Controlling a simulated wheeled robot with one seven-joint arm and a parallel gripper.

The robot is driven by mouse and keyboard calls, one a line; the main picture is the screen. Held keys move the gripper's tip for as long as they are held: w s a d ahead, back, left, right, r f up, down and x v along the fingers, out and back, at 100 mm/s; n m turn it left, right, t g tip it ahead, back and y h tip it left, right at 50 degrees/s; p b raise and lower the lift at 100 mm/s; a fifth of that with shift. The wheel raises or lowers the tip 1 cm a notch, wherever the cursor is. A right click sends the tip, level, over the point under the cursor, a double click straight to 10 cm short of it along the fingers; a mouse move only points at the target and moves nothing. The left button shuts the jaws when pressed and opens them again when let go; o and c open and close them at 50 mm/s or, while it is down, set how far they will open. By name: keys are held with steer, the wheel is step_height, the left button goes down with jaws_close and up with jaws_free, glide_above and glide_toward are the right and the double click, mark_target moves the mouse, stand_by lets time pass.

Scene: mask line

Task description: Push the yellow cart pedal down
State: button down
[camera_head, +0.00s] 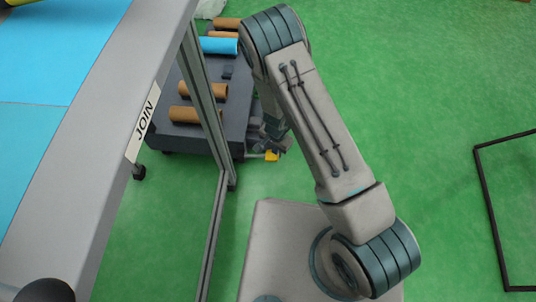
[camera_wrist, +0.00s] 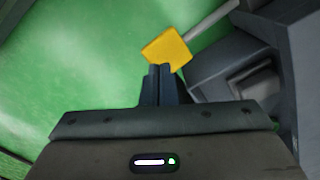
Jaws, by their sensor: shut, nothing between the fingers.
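The yellow pedal (camera_wrist: 167,48) shows in the wrist view at the upper middle, on the end of a thin grey bar. My gripper (camera_wrist: 161,70) is shut and empty, its fingertips at the pedal's near edge. I cannot tell for sure whether they touch it. In the head view the pedal (camera_head: 271,155) sticks out low at the right side of the dark cart (camera_head: 232,112). My gripper (camera_head: 277,146) is right by the pedal there, partly hidden by my arm.
Several brown rolls (camera_head: 198,114) and a blue roll (camera_head: 219,46) lie on the cart. A grey table (camera_head: 100,130) with blue sheets and a metal leg (camera_head: 207,100) stands at the left. A black frame (camera_head: 487,205) lies at the right. Green floor is open between.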

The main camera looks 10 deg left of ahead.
steer(key=shift+f+b, duration=1.8)
steer(key=shift+f, duration=0.65)
step_height(320, 180, up, 8)
steer(key=p, duration=0.7)
steer(key=shift+r, duration=0.15)
steer(key=w+d+r+n+y+p, duration=0.1)
steer(key=d+r+p, duration=0.2)
steer(key=r+p, duration=1.15)
steer(key=w+d+r+n+y+p, duration=0.1)
steer(key=d+r+n+y, duration=0.15)
steer(key=r, duration=2.55)
steer(key=s+d+r+t+h+p, duration=0.1)
steer(key=s+d+r+p, duration=0.4)
steer(key=r, duration=0.6)
steer(key=s+d+r+n+t+h+p, duration=0.1)
steer(key=s+d+r+p, duration=0.4)
steer(key=r, duration=0.6)
steer(key=s+d+r+h+p, duration=0.1)
steer(key=s+d+r+p, duration=0.4)
steer(key=r, duration=0.6)
steer(key=shift+s+d+r+n+t+p, duration=0.2)
steer(key=shift+s+r+n+t+p, duration=0.2)
steer(key=shift+p, duration=0.65)
